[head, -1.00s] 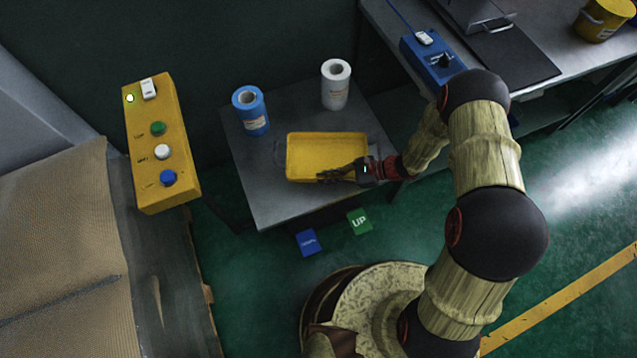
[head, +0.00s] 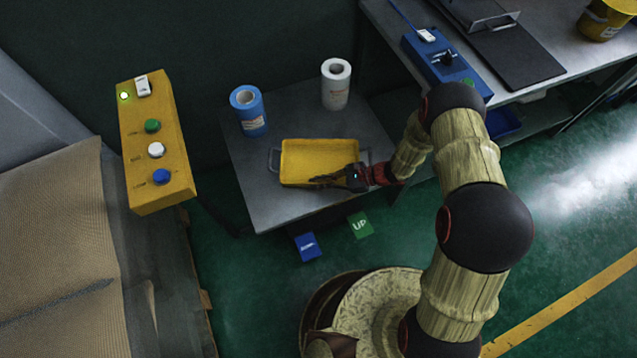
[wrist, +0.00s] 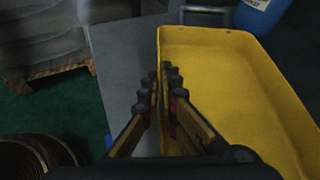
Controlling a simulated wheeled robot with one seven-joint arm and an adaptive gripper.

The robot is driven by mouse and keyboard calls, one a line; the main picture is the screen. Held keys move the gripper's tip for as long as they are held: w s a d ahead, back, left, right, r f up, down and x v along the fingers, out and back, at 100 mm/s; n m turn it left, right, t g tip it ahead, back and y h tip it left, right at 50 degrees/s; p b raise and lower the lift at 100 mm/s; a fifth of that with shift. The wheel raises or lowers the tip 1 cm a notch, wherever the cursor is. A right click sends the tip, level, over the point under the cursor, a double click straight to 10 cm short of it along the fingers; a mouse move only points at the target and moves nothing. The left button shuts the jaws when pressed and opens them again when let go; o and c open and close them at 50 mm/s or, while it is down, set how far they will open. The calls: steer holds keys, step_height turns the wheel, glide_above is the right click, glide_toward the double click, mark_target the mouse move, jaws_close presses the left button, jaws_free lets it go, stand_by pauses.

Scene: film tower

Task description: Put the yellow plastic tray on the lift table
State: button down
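The yellow plastic tray (head: 318,152) is level over the grey table (head: 285,212) and looks to rest on it or very close above it; I cannot tell which. Its grey handle loop shows at the left end. My gripper (head: 322,181) is at the tray's near long wall. In the wrist view, the two fingers (wrist: 160,95) stand close together with the tray's yellow wall (wrist: 158,60) between them, one inside and one outside. The gripper looks shut on that wall. The tray is empty as far as I see.
A blue roll (head: 249,112) and a white roll (head: 336,85) stand behind the tray. A green UP pedal (head: 360,225) and a blue pedal (head: 308,247) lie on the floor in front. A yellow button box (head: 157,140) is left; a bench (head: 560,50) is right.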

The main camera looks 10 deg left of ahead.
steer(key=c, duration=2.4)
jaws_free()
steer(key=o, duration=0.4)
steer(key=shift+c, duration=0.2)
steer(key=shift+d+r, duration=0.25)
steer(key=p+v, duration=0.4)
steer(key=v, duration=0.7)
steer(key=shift+d+r, duration=0.1)
steer(key=shift+d, duration=0.1)
